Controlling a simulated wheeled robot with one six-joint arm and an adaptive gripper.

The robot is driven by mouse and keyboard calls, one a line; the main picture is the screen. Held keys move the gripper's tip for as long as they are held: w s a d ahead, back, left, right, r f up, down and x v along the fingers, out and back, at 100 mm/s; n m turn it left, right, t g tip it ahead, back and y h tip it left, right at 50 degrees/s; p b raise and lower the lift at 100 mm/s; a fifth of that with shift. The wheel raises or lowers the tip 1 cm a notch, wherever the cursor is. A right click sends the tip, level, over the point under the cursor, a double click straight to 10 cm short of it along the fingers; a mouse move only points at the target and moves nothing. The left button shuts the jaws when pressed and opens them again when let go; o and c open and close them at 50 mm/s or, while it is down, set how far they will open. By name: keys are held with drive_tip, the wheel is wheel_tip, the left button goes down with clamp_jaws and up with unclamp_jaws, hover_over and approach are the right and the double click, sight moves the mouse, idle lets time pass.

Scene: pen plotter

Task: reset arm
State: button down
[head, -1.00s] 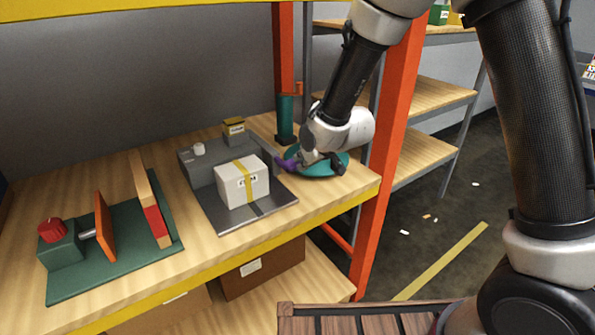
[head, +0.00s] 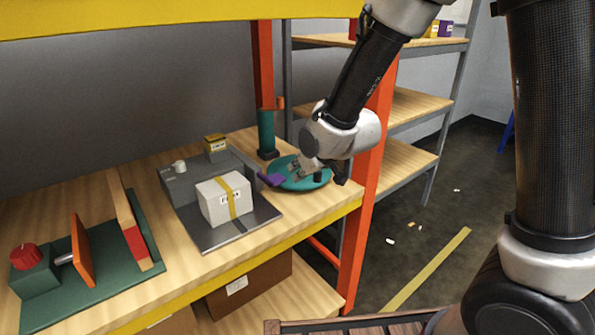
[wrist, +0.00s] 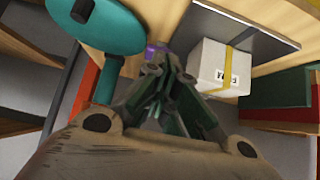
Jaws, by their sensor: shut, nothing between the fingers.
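My gripper (head: 303,169) is shut and empty. In the head view it hangs over the teal round disc (head: 288,185) at the right end of the bench, pointing left and down. A purple piece (head: 272,180) sits just left of the fingers, between the disc and the grey plotter-like machine. In the wrist view my closed fingers (wrist: 165,75) point toward the purple piece (wrist: 152,51), with the teal disc (wrist: 105,22) at upper left. The fingertips are small in the head view, and their exact gap to the purple piece is hard to judge.
A taped white box (head: 222,202) sits on the grey machine's plate (head: 257,221). A teal post (head: 266,132) stands behind the disc. An orange rack upright (head: 365,200) rises close to the right of my wrist. A green fixture (head: 85,283) lies at left.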

drive_tip(key=s+d+f+g+h, duration=0.3)
drive_tip(key=s+d+g, duration=0.2)
drive_tip(key=s+d, duration=0.4)
drive_tip(key=s+d+r+m+t+h, duration=0.1)
drive_tip(key=s+d+r+m, duration=0.2)
drive_tip(key=s+d+r, duration=0.5)
drive_tip(key=s+d+r+m+h, duration=0.1)
drive_tip(key=s+d+r+m, duration=0.2)
drive_tip(key=s+d+r, duration=0.5)
drive_tip(key=d+r, duration=0.2)
drive_tip(key=d, duration=0.4)
drive_tip(key=shift+d+r+m+t, duration=0.15)
drive_tip(key=shift+d+m+t, duration=0.05)
drive_tip(key=shift+m+t, duration=0.2)
